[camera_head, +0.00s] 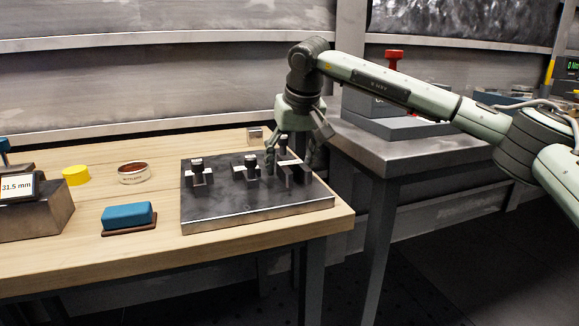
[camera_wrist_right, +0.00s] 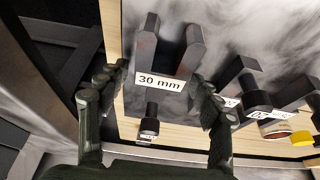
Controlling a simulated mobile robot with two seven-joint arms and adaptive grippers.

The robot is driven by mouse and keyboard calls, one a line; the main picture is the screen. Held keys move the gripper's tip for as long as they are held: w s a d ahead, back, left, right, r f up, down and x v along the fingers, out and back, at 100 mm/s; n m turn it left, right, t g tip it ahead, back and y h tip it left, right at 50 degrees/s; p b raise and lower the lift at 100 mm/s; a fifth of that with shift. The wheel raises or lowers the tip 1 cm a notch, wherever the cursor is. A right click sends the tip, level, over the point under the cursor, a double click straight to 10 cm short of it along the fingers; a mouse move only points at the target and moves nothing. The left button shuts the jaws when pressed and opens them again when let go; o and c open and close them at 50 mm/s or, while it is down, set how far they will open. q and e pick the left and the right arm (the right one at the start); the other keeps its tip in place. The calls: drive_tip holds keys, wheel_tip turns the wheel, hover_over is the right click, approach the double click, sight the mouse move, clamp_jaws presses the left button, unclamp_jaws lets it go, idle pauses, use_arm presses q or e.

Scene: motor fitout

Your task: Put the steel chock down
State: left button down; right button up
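A small grey metal block (camera_head: 255,135), which looks like the steel chock, sits on the wooden table just behind the dark plate. In the right wrist view the block (camera_wrist_right: 148,138) lies on the wood below a black knob. My right gripper (camera_head: 290,158) is over the plate's back right part. Its fingers stand apart on either side of the fork-shaped holder labelled 30 mm (camera_wrist_right: 163,70). In the right wrist view my right gripper (camera_wrist_right: 155,105) is open, with nothing clamped between its fingers. My left gripper is not in view.
The dark plate (camera_head: 230,213) carries several fork-shaped holders. A blue block (camera_head: 127,215), a brass-coloured ring (camera_head: 133,173), a yellow cylinder (camera_head: 75,175) and a gauge reading 31.5 mm (camera_head: 18,187) are at left. A grey metal table (camera_head: 400,150) stands at right, past a gap.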

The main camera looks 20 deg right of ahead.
clamp_jaws()
drive_tip(key=shift+r, duration=0.1)
idle(0.3)
